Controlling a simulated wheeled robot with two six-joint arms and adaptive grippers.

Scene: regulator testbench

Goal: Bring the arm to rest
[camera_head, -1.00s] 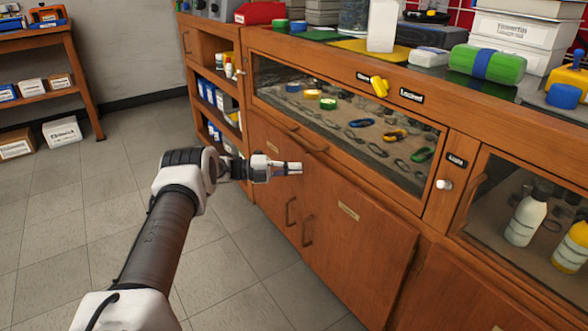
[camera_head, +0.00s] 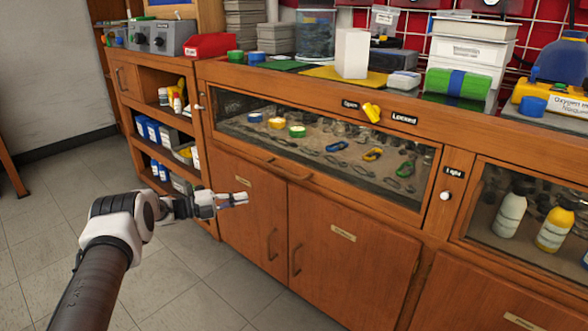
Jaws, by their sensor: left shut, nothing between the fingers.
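My left arm reaches in from the lower left. My left gripper (camera_head: 236,199) is shut and empty, its fingers pointing right, in front of the wooden cabinet's left door (camera_head: 250,215). I cannot tell whether it touches the door. My right gripper is out of view.
A wooden bench (camera_head: 440,176) runs across the view, with a yellow knob (camera_head: 371,111) between "Open" and "Locked" labels above a glass-fronted drawer (camera_head: 318,142). Open shelves (camera_head: 162,125) stand to the left. A white knob (camera_head: 446,196) sits under a "Light" label. Grey floor at lower left is free.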

